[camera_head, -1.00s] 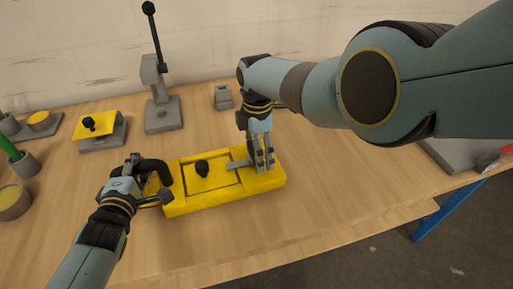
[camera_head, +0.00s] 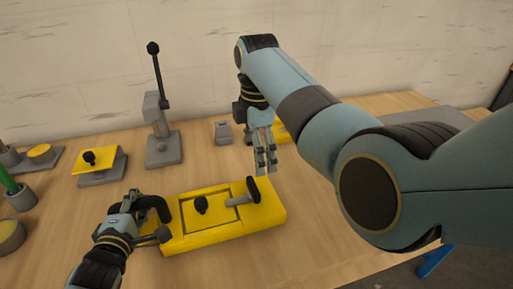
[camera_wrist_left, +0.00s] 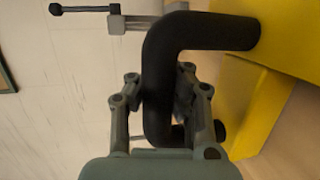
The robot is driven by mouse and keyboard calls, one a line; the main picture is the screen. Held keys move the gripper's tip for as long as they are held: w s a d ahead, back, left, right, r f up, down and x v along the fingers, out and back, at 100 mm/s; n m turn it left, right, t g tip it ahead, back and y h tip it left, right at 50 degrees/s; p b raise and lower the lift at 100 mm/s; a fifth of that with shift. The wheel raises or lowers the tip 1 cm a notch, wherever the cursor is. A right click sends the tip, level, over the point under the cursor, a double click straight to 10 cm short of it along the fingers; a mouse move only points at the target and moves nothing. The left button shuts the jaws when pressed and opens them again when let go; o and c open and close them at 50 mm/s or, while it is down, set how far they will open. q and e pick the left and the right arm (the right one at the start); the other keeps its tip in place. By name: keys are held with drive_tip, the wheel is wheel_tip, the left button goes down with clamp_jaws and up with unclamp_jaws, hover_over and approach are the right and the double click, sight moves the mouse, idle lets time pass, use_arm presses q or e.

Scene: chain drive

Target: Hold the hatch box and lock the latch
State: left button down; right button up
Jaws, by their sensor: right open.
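The yellow hatch box (camera_head: 265,219) lies on the table, its lid closed with a black knob (camera_head: 201,204) on top. The latch (camera_head: 240,201), a grey bar with an upright black grip (camera_head: 253,190), sits at the box's right part, its bar reaching to the lid's right edge. My left gripper (camera_head: 143,205) is shut on the black handle (camera_head: 158,206) at the box's left end. In the left wrist view its fingers lie on both sides of the handle (camera_wrist_left: 158,75). My right gripper (camera_head: 266,162) is open and empty, above and behind the latch, apart from it.
A grey stand with a black-knobbed lever (camera_head: 163,145), a small grey block (camera_head: 223,130) and a yellow-topped block (camera_head: 101,160) stand behind the box. Cups (camera_head: 21,196) are at the left. A yellow object (camera_head: 281,132) is partly hidden behind my right gripper. Table in front of the box is clear.

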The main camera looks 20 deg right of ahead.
use_arm(q)
drive_tip(key=shift+r, duration=0.1)
idle(0.3)
drive_tip(key=c, duration=1.3)
unclamp_jaws()
drive_tip(key=shift+o, duration=0.2)
